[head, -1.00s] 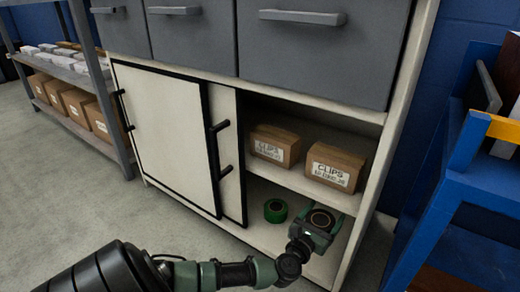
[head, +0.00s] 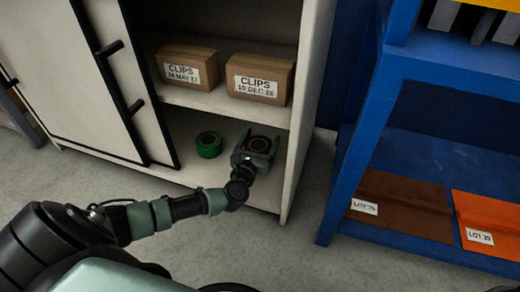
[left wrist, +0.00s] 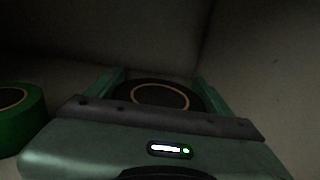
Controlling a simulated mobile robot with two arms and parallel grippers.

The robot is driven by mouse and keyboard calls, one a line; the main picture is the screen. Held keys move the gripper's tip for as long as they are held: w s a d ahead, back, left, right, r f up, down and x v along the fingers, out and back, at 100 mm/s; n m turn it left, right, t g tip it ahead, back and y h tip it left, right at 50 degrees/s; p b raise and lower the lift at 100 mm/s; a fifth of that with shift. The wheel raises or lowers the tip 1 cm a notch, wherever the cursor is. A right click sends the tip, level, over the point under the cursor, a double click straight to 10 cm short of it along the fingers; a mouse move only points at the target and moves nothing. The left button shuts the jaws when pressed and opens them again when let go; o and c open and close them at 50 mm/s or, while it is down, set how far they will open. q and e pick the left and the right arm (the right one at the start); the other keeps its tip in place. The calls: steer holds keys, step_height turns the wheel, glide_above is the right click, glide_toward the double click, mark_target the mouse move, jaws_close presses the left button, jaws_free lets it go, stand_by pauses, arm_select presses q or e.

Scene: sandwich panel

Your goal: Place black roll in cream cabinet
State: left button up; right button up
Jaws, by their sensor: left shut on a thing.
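The cream cabinet (head: 297,150) stands open on its right side, its sliding doors (head: 80,75) at the left. My left gripper (head: 258,146) is inside the lower compartment, shut on the black roll (head: 260,144). The black roll (left wrist: 160,97) also shows between the fingers in the left wrist view, lying flat, with a tan ring around its core. Whether its underside touches the cabinet floor is hidden. A green roll (head: 209,145) sits on the cabinet floor to the left of the gripper; it also shows at the left wrist view's left edge (left wrist: 22,122). My right gripper is not in view.
Two clips boxes (head: 188,67) (head: 260,78) stand on the shelf above the gripper. The cabinet's right side wall is close to the gripper. A blue rack (head: 350,150) with brown and orange bins stands further right, beyond a strip of floor.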

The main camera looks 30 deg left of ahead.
mark_target(261, 146)
arm_select(q)
step_height(261, 146, down, 4)
steer(key=shift+r+b, duration=0.2)
steer(key=shift+b, duration=1.05)
steer(key=shift+r, duration=0.2)
steer(key=shift+f, duration=0.15)
steer(key=o, duration=1.3)
steer(key=shift+o, duration=0.2)
steer(key=shift+s+r+p, duration=0.1)
steer(key=shift+r+p, duration=0.1)
steer(key=shift+p, duration=0.1)
steer(key=p+v, duration=0.5)
steer(key=v, duration=0.5)
steer(key=shift+s, duration=0.3)
steer(key=shift+s+d+p, duration=0.2)
steer(key=shift+s+p, duration=0.2)
steer(key=shift+s, duration=0.2)
